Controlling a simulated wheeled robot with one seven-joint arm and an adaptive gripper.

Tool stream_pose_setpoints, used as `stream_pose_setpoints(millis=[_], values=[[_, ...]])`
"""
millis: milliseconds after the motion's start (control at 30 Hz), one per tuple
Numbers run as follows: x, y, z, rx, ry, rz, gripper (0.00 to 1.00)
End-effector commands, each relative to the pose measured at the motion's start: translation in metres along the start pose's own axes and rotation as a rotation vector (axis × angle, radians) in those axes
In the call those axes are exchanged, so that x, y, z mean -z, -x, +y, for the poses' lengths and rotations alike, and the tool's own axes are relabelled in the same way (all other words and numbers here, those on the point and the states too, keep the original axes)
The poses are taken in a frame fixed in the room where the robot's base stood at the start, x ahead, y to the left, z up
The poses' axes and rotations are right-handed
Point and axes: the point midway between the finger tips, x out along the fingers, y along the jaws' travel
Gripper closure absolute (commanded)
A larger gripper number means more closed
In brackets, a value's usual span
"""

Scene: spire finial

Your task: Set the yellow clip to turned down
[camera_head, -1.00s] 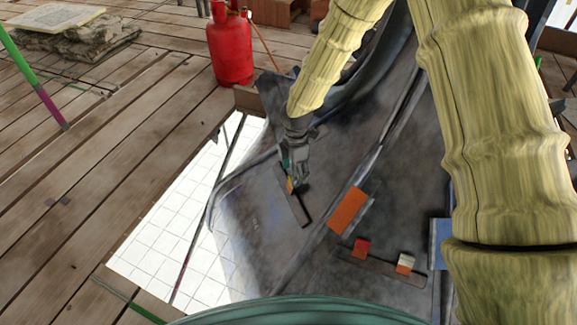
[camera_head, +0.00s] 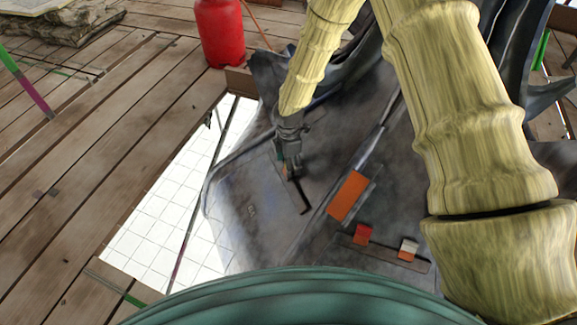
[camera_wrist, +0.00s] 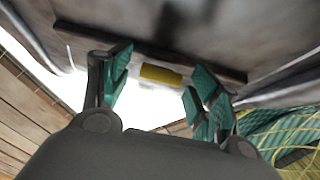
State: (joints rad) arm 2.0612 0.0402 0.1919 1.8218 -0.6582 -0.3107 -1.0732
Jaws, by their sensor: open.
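The yellow clip (camera_wrist: 161,74) shows in the wrist view as a short yellow block with pale ends, on a dark strip (camera_wrist: 75,30) fixed to the grey metal surface. My gripper (camera_wrist: 158,84) is open, with its green-padded fingers to the left and right of the clip. I see no clear contact between pads and clip. In the head view my gripper (camera_head: 291,175) is over the small dark strip (camera_head: 304,204), and it hides most of the clip there.
To the right are an orange block (camera_head: 348,195), a red clip (camera_head: 362,234) and an orange-white clip (camera_head: 408,249). A red gas cylinder (camera_head: 219,32) stands at the back. A white tiled opening (camera_head: 165,225) lies left of the metal surface, beside wooden planks (camera_head: 75,200).

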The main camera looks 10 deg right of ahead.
Motion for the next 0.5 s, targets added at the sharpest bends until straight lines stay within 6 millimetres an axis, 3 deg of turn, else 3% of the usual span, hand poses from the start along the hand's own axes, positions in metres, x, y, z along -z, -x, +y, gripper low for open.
stream_pose_setpoints(millis=[133, 467, 500], values=[[0.0002, -0.0094, 0.0001, -0.001, 0.0, 0.0, 0.38], [0.0001, -0.0112, 0.0001, -0.001, 0.0, 0.0, 0.38], [0.0001, -0.0112, 0.0001, -0.001, 0.0, 0.0, 0.44]])
